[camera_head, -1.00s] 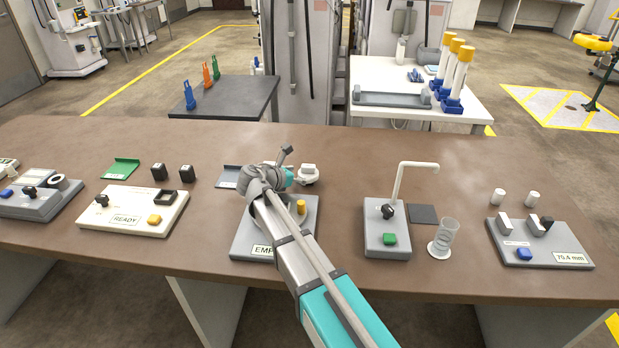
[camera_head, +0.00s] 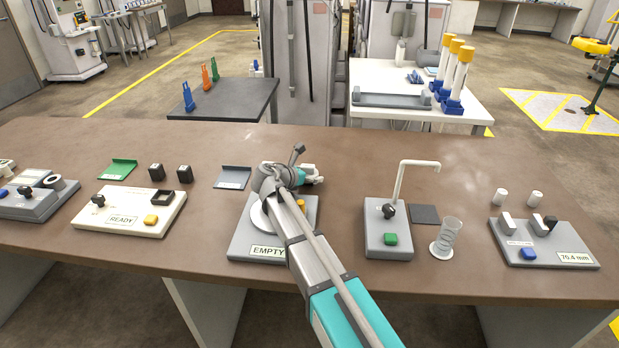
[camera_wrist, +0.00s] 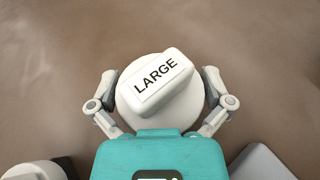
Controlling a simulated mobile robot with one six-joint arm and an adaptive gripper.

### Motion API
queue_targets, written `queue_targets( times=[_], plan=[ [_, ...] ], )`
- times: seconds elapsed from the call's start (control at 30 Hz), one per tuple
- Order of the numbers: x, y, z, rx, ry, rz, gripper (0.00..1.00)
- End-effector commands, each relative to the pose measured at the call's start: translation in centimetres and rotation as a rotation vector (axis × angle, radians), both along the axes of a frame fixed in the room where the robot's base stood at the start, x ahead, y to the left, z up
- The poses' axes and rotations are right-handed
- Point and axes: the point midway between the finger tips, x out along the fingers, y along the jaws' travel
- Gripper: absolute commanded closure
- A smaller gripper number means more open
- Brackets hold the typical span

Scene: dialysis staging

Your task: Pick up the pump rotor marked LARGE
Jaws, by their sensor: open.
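The pump rotor marked LARGE (camera_wrist: 160,82) is a white disc with a raised, rounded block on top bearing the black word. In the wrist view it lies on the brown table, between the spread fingers of my gripper (camera_wrist: 160,92). The fingers stand open at its left and right sides. I cannot tell whether they touch it. In the head view my gripper (camera_head: 312,176) is low over the table behind the grey EMPTY station (camera_head: 242,239); my wrist and fingers hide most of the rotor there.
The EMPTY station has a yellow button (camera_head: 301,205). A grey tray (camera_head: 233,177) lies left of my wrist. The READY station (camera_head: 124,219) is further left. A grey station with a bent white pipe (camera_head: 398,182) stands to the right.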

Motion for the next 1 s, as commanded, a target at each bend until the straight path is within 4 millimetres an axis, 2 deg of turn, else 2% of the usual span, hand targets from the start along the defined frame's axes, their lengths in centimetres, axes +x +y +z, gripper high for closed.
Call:
queue_targets(
  times=[0.47, 0.8, 1.0],
  plan=[
    [-0.03, 0.10, 0.05, 0.000, 0.000, 0.001, 0.00],
    [-0.05, 0.13, 0.04, 0.000, 0.000, 0.001, 0.61],
    [-0.06, 0.15, 0.05, 0.000, 0.000, 0.002, 0.62]
  ],
)
